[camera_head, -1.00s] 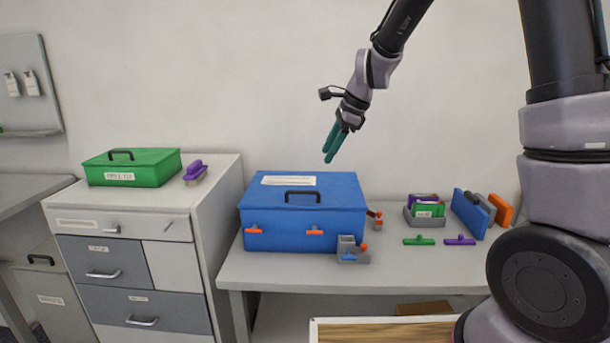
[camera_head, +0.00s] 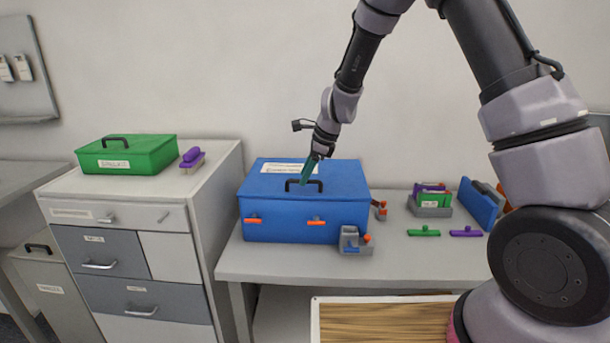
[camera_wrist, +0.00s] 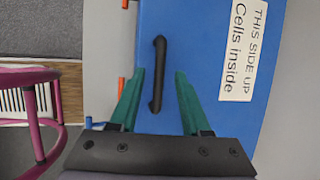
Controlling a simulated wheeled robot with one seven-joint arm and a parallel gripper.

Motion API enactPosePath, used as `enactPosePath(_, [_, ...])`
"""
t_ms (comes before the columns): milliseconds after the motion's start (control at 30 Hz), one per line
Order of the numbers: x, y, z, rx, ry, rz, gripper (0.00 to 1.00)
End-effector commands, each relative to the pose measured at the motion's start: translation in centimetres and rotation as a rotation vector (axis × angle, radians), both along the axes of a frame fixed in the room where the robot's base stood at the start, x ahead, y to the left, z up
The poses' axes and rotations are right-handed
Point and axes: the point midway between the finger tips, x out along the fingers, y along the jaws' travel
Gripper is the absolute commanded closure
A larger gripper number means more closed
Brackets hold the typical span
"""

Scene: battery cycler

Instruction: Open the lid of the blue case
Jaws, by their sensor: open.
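The blue case (camera_head: 305,216) stands on the white table with its lid (camera_head: 265,185) closed. A black handle (camera_head: 303,185) is on the lid's top, and two orange latches (camera_head: 317,222) are on its front. My gripper (camera_head: 306,178) has green fingers and is at the handle in the head view, pointing down. In the wrist view, the open fingers (camera_wrist: 158,76) stand on either side of the handle (camera_wrist: 158,75), with nothing held. The wrist view also shows the lid's label (camera_wrist: 243,45). I cannot tell whether a finger touches the lid.
A small grey holder (camera_head: 353,241) stands at the case's front right corner. A grey bin (camera_head: 430,205) and a green piece (camera_head: 424,232) are further right on the table. A green case (camera_head: 128,154) sits on the drawer cabinet at left.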

Motion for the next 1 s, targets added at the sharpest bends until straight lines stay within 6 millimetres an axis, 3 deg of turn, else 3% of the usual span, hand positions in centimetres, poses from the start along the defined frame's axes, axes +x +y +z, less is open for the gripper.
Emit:
enactPosePath(367, [0.11,0.23,-0.56,0.000,0.000,0.000,0.53])
enactPosePath(400, [0.11,0.23,-0.56,0.000,0.000,0.000,0.68])
enactPosePath(500, [0.11,0.24,-0.55,0.000,0.000,0.000,1.00])
enactPosePath(1000, [0.11,0.24,-0.52,0.000,0.000,0.000,1.00])
